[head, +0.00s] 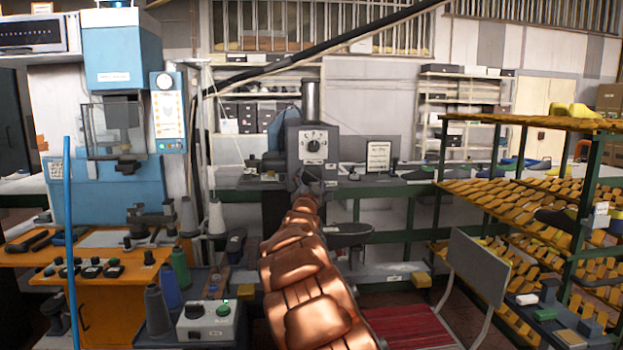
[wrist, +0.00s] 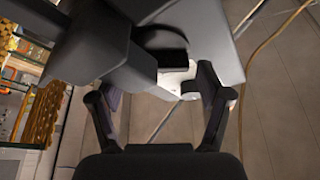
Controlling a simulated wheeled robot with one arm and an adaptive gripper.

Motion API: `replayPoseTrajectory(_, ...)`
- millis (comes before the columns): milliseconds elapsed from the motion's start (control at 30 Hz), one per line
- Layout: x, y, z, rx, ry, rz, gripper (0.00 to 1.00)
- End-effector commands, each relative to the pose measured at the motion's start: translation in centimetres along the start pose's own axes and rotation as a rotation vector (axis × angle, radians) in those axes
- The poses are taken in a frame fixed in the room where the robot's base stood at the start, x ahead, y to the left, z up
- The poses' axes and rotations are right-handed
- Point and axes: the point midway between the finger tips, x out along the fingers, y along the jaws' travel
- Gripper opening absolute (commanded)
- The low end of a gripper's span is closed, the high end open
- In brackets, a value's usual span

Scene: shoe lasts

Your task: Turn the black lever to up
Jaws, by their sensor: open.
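My copper arm reaches forward to a grey machine box (head: 313,140) with a round dial on its front. My gripper (head: 310,182) is dark and small at the arm's end, just below that dial. In the wrist view my gripper (wrist: 153,85) has its two black fingers spread wide, with no object held between them. Dark grey machine parts (wrist: 185,28) fill the top of the wrist view, close beyond the fingertips. I cannot clearly tell the black lever from the other dark parts, nor its position; my gripper may hide some of it.
A red seat (head: 405,325) with a grey backrest (head: 478,265) stands at the front right. A rack (head: 530,205) of yellow shelves is on the right. A blue machine (head: 122,50) and an orange bench (head: 105,310) with thread spools are on the left.

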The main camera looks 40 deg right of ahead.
Motion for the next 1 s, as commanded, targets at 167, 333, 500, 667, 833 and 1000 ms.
replayPoseTrajectory(167,0.81,0.15,0.08,0.000,-0.002,0.003,0.77)
replayPoseTrajectory(333,0.98,0.13,0.10,0.000,-0.002,0.002,0.77)
replayPoseTrajectory(500,0.97,0.11,0.08,0.000,-0.002,0.002,0.77)
replayPoseTrajectory(667,0.96,0.11,0.08,0.000,-0.002,0.002,0.62)
replayPoseTrajectory(833,0.96,0.10,0.07,0.000,-0.002,0.001,0.45)
replayPoseTrajectory(1000,0.95,0.11,0.08,0.000,-0.002,0.002,0.32)
